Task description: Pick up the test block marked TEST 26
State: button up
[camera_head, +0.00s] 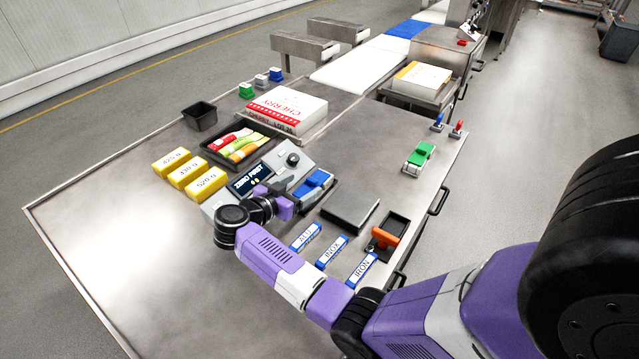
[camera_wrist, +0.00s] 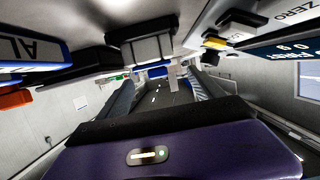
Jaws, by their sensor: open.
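No marking TEST 26 can be read in either view. Three blue-and-white blocks lie in a row near the table's front: ALU (camera_head: 304,236), INOX (camera_head: 331,251) and IRON (camera_head: 361,269). The ALU block also shows, large and cut off, at the upper left of the wrist view (camera_wrist: 32,48). My gripper (camera_head: 290,204) is open, low in front of the console and behind the ALU block, apart from the blocks as far as I can tell. My arm hides part of the table there.
A console (camera_head: 217,203) reads ZERO FIRST. A grey plate (camera_head: 350,211), an orange-handled item (camera_head: 383,238) and a green-and-white item (camera_head: 419,158) are right. The table's left is clear.

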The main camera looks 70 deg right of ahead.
aim_at(310, 182)
jog(key=x, duration=0.6)
jog(key=shift+s+d+f, duration=0.1)
jog(key=shift+s+d, duration=0.15)
jog(key=shift+d, duration=0.05)
jog(key=shift+s+d+f, duration=0.1)
jog(key=shift+d+f, duration=0.15)
jog(key=shift+d, duration=0.35)
jog(key=shift+c, duration=0.3)
grip_shut()
